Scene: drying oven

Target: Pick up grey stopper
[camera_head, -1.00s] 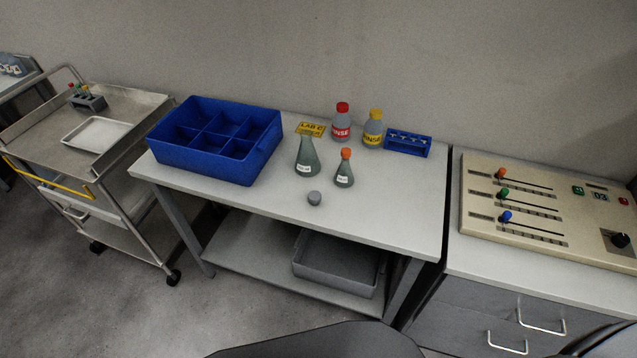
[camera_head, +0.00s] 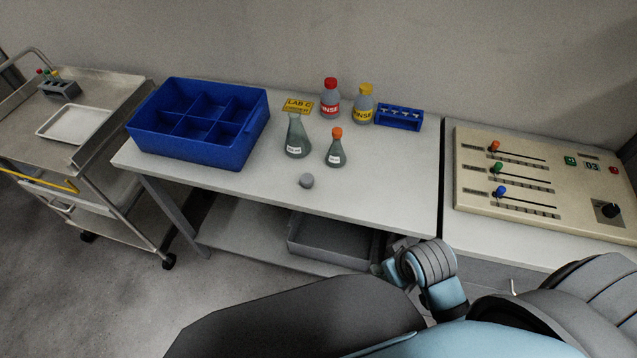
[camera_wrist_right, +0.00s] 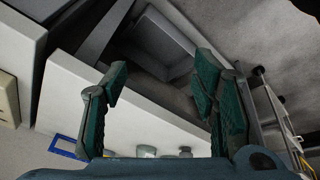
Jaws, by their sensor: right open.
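The flask with an orange stopper (camera_head: 336,147) is right of the open-topped flask (camera_head: 297,138). My right arm shows at the bottom right of the head view, below the table's front edge. In the right wrist view my right gripper (camera_wrist_right: 160,85) is open, its two dark green fingers wide apart with nothing between them. I cannot make out the grey stopper for sure in that view. My left gripper is not in view.
A blue divided crate (camera_head: 200,124) stands on the left of the table. Red-capped (camera_head: 330,98) and yellow-capped (camera_head: 363,104) bottles and a blue rack (camera_head: 399,117) are at the back. A grey bin (camera_head: 330,240) lies on the lower shelf. A control panel (camera_head: 545,185) is at right.

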